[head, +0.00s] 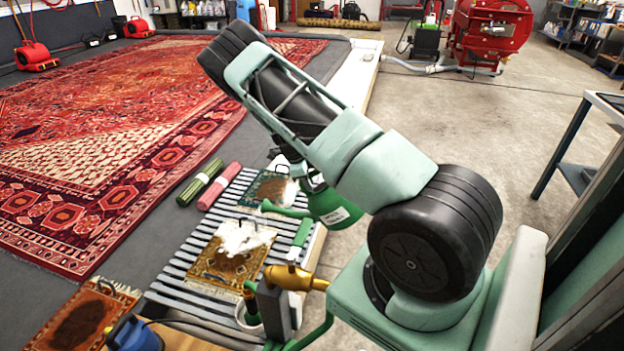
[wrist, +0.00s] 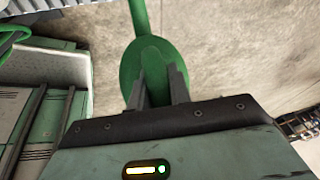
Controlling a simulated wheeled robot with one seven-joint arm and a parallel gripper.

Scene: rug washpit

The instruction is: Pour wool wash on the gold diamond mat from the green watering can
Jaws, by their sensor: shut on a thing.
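The green watering can (head: 330,205) hangs beside my arm in the head view, near the right edge of the slatted rack, its spout pointing left. It has a pale label; my arm hides its top. In the wrist view my gripper (wrist: 157,88) is shut on the green handle, with the can's round body (wrist: 130,68) beyond. The gold mat (head: 205,263) lies on the rack, nearer than the can. White foam (head: 240,236) covers its upper middle, hiding part of its pattern. I see no liquid leaving the spout.
A green-bordered mat (head: 262,187) with a brown stain and white foam lies farther along the rack (head: 180,284). An orange mat (head: 70,325) with a dark stain is at lower left. A brass fitting (head: 290,278) stands close right of the gold mat. Rolled rugs (head: 201,182) lie left.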

